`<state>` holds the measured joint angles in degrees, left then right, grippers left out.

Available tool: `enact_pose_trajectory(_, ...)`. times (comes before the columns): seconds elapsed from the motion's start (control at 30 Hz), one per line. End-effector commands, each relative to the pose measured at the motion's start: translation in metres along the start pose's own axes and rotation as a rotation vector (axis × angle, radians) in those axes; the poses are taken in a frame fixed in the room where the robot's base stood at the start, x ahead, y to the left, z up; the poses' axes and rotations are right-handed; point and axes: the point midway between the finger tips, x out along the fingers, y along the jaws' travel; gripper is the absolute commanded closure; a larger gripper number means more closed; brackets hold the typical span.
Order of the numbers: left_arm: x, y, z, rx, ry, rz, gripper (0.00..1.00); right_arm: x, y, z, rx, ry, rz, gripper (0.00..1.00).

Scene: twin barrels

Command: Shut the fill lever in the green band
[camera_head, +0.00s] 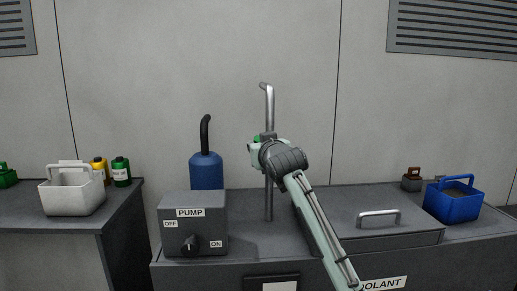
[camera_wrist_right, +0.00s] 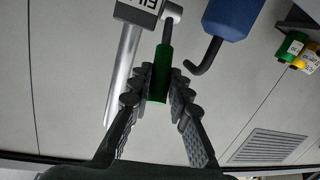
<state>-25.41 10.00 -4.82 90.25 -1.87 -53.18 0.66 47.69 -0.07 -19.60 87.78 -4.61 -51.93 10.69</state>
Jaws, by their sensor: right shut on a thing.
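The fill lever shows in the right wrist view as a short grey rod with a green grip (camera_wrist_right: 160,74). It joins a grey block with a partly cut-off label (camera_wrist_right: 138,8) beside the metal pipe (camera_wrist_right: 123,75). My right gripper (camera_wrist_right: 160,92) has its fingers on both sides of the green grip and is shut on it. In the head view the upright pipe (camera_head: 269,195) stands on the dark counter, and my right gripper (camera_head: 257,148) is at its middle height. My right wrist hides most of the lever there. No band scale can be made out. My left gripper is not in view.
A pump box (camera_head: 195,224) with a knob stands at front left, a blue barrel (camera_head: 206,170) behind it. A lid with a handle (camera_head: 378,214) is at right. A blue basket (camera_head: 453,202) is at far right, a white basket (camera_head: 74,192) on the left counter.

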Motion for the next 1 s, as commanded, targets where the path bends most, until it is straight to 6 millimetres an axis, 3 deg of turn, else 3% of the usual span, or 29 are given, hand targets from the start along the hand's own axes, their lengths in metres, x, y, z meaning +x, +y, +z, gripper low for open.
enact_pose_trajectory(0.2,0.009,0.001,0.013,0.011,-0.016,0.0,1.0,0.012,0.004,-0.015,0.023,-0.159,-0.022,1.0)
enact_pose_trajectory(0.5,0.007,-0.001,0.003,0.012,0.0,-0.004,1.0,0.029,0.007,-0.026,0.051,-0.362,-0.051,1.0)
enact_pose_trajectory(1.0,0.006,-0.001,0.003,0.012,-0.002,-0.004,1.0,0.041,0.01,-0.029,0.069,-0.491,-0.069,1.0)
